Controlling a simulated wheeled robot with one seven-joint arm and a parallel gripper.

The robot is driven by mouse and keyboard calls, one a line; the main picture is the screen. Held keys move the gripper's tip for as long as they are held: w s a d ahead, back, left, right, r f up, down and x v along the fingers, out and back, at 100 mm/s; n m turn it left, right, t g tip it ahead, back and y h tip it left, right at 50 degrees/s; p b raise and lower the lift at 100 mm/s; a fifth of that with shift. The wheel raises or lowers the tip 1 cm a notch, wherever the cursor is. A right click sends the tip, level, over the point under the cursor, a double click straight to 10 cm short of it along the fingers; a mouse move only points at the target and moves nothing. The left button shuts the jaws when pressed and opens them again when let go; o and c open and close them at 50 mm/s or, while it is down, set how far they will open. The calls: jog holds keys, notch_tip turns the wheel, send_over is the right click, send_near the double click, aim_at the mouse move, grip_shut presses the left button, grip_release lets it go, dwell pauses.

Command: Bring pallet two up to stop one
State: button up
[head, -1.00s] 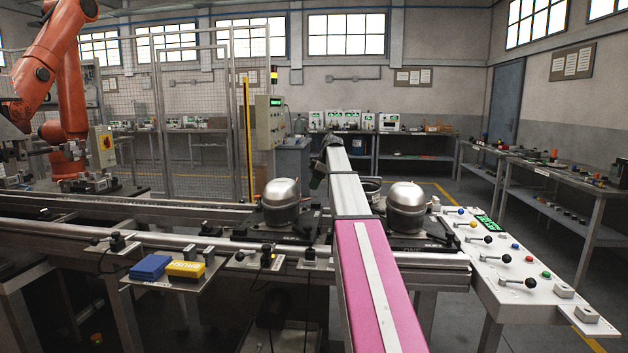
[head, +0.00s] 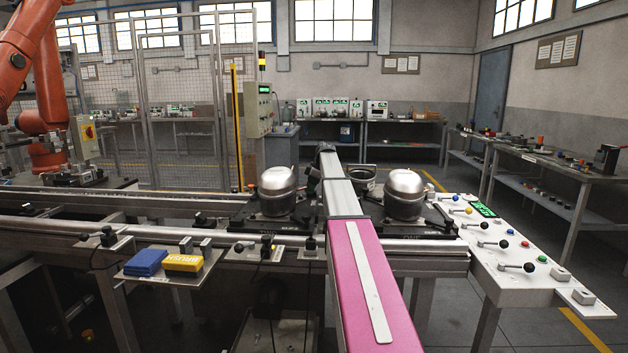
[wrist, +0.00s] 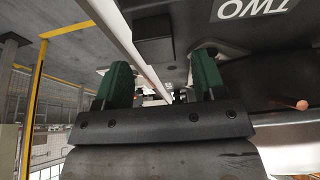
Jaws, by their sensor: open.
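Pallet two (head: 245,222) is a dark plate on the conveyor, bearing a silver and black compressor (head: 278,192). Its white label (wrist: 255,8) reads "TWO", upside down, in the wrist view. Another dark pallet (head: 425,232), whose label looks like "ONE", stands to the right with a similar compressor (head: 404,196). My gripper (wrist: 162,85) is open, with two green fingers apart and nothing seen gripped between them. In the head view my arm reaches between the two compressors, and the fingers are mostly hidden. I cannot tell which fitting is stop one.
A white panel (head: 540,262) with ball-ended levers and buttons stands at the right end. A side shelf (head: 165,278) holds a blue block (head: 146,262) and a yellow block (head: 184,262). An orange robot arm (head: 30,75) stands at the left. The conveyor left of pallet two looks clear.

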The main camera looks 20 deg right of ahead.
jog(key=shift+x, duration=0.95)
jog(key=shift+r, duration=0.1)
grip_shut()
jog(key=shift+s+d, duration=0.2)
jog(key=shift+d, duration=0.4)
jog(key=shift+s+d, duration=0.25)
jog(key=shift+d, duration=0.3)
dwell(1.1)
grip_release()
